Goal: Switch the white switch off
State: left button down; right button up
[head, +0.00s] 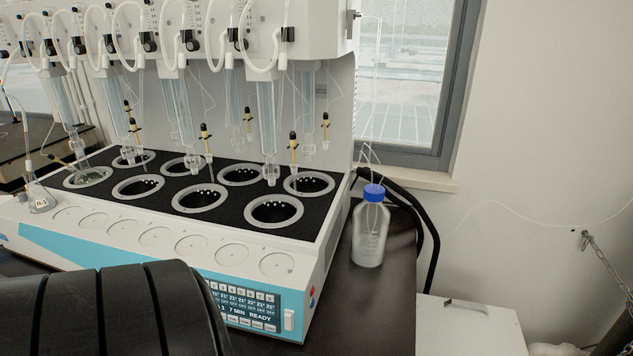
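The white switch (289,321) is a small upright rocker at the right end of the front panel of the multi distiller (318,262), beside its display (247,305). I cannot tell from this view which way the switch is tipped. The display is lit and shows "7 MIN READY". A large black ribbed shape, probably part of my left arm, covers the lower left and hides the left part of the front panel. Neither gripper shows in the head view.
A clear bottle with a blue cap (373,193) stands on the dark bench right of the distiller, near black hoses (432,240). A small flask (40,200) sits at the distiller's left. A white cabinet (470,328) stands at the lower right.

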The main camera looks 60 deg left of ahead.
aim_at(287, 318)
jog(key=k+j+u, duration=0.15)
jog(key=u, duration=1.65)
jog(key=k+l+z, duration=0.15)
jog(key=z, duration=0.25)
jog(key=k, duration=0.05)
